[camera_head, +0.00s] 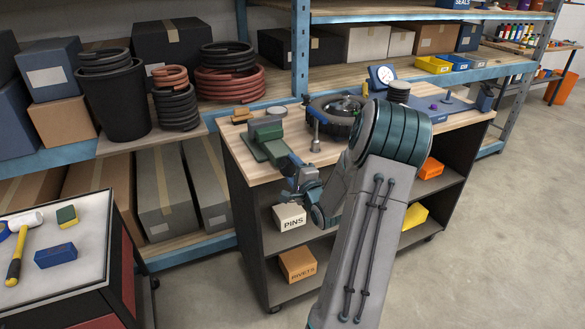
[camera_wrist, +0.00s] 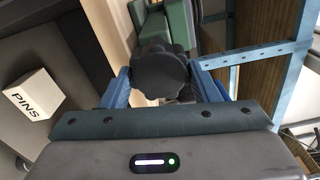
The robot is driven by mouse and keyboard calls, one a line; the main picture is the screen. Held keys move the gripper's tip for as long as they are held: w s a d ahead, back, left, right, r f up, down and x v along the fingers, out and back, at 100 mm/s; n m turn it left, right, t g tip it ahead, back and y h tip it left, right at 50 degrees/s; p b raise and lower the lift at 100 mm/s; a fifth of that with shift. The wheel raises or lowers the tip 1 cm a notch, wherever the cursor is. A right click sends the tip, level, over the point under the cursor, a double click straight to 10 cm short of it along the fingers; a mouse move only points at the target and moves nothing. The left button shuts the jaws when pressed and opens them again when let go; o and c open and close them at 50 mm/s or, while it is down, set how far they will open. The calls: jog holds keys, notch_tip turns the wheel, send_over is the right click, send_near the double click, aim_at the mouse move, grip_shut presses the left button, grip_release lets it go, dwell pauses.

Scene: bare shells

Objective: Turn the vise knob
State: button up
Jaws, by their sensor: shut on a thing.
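The green vise (camera_head: 268,140) sits at the left front edge of the wooden workbench top. Its green body (camera_wrist: 180,22) also shows at the top of the wrist view. The black lobed vise knob (camera_wrist: 160,72) faces the wrist camera. My gripper (camera_head: 300,178) is at the front of the vise, just off the bench edge. In the wrist view the blue fingers of my gripper (camera_wrist: 161,84) stand on both sides of the knob and are shut on it. In the head view the knob is hidden by my gripper.
A PINS box (camera_head: 289,217) and a RIVETS box (camera_head: 298,264) sit on shelves below the bench top. A metal post (camera_head: 315,136) and a dark round part (camera_head: 335,118) stand right of the vise. A tool cart (camera_head: 85,270) is at left.

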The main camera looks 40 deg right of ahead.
dwell(0.4)
jog(key=o, duration=1)
jog(key=b+v, duration=0.1)
jog(key=v, duration=1.3)
jog(key=shift+b, duration=0.3)
jog(key=shift+w, duration=0.1)
